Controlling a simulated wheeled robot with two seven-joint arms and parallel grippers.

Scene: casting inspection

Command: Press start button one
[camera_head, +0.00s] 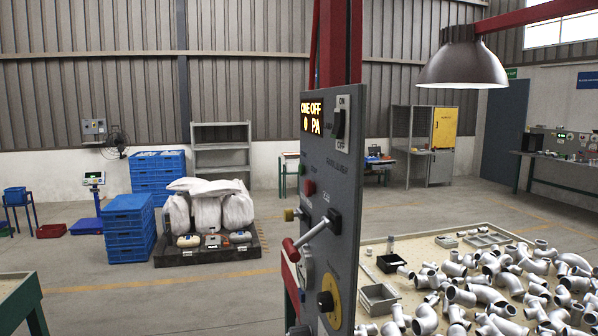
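A grey control panel (335,180) stands upright near the middle, seen at a steep angle. Its lit display (312,117) shows yellow text that seems to include "ONE OFF" and "PA". A black switch (338,123) sits between ON and OFF labels. Lower down are a small green button (303,169) and a red button (309,188). A lever with a red grip (291,249) and a black end (333,221) sticks out below them. A black knob (326,301) sits on a yellow disc. Panel labels are too small to read, so I cannot tell which button is start one. Neither gripper is in view.
A table (400,247) right of the panel holds many metal pipe elbows (485,295) and small grey trays (378,299). A lamp (463,62) hangs above it. Blue crates (128,228) and a pallet with white sacks (207,212) stand behind left.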

